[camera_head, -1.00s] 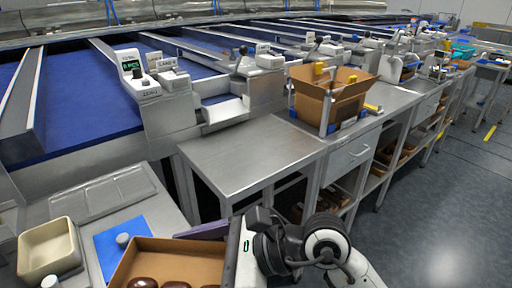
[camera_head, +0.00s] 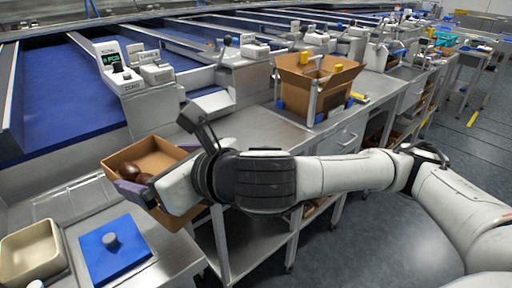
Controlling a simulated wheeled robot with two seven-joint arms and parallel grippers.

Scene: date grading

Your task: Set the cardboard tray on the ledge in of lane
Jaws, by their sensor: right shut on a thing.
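The cardboard tray (camera_head: 163,143) is an open brown box with a few dark brown dates (camera_head: 131,171) inside. It is at the left of the head view, above the metal bench in front of the lane with the green display. My right gripper (camera_head: 138,189) is shut on the tray's near side; its wrist hides part of the tray's right side. Whether the tray touches anything below is unclear. My left gripper is not in view.
A blue mat (camera_head: 100,262) with a grey knob and a cream bin (camera_head: 30,254) are at the lower left. The display unit (camera_head: 116,66) stands behind the tray. A larger cardboard box (camera_head: 312,84) stands on the steel bench (camera_head: 262,127) to the right.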

